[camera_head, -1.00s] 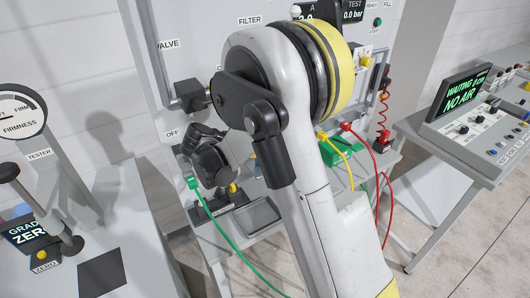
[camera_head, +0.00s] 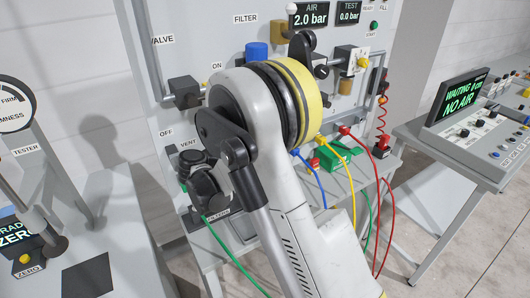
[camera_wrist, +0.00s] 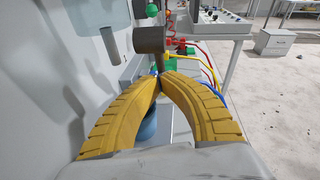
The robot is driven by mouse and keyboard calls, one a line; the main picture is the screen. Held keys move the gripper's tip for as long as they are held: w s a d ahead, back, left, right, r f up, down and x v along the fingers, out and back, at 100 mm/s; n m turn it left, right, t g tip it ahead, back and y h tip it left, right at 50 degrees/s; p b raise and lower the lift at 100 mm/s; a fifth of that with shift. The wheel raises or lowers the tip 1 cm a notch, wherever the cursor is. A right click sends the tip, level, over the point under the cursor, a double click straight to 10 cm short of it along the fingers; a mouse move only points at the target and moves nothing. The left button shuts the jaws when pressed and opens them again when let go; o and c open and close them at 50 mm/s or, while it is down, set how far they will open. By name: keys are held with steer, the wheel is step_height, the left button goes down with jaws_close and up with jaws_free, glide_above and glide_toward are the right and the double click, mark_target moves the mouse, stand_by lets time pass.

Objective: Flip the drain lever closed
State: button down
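The rod may be the drain lever, but I cannot tell for certain. It is beyond and left of the fingertips, with no contact visible. In the head view the blue filter top (camera_head: 257,50) shows below the FILTER label, while my arm hides the area under it and my gripper.
The air panel (camera_head: 205,28) is close on the left in the wrist view. Yellow (camera_head: 345,165), red and green hoses hang around.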

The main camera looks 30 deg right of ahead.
steer(key=shift+d+f+h+b, duration=0.1)
steer(key=shift+d+h+b, duration=0.2)
steer(key=shift+h+b, duration=0.25)
steer(key=shift+d+r+b, duration=0.2)
steer(key=shift+d+b, duration=0.2)
steer(key=shift+d, duration=0.25)
steer(key=shift+d+r, duration=0.3)
steer(key=shift+d, duration=0.2)
steer(key=shift+d+r, duration=0.3)
steer(key=shift+d, duration=0.2)
steer(key=shift+d+r, duration=0.45)
steer(key=shift+r, duration=0.05)
steer(key=v, duration=1.2)
stand_by(0.5)
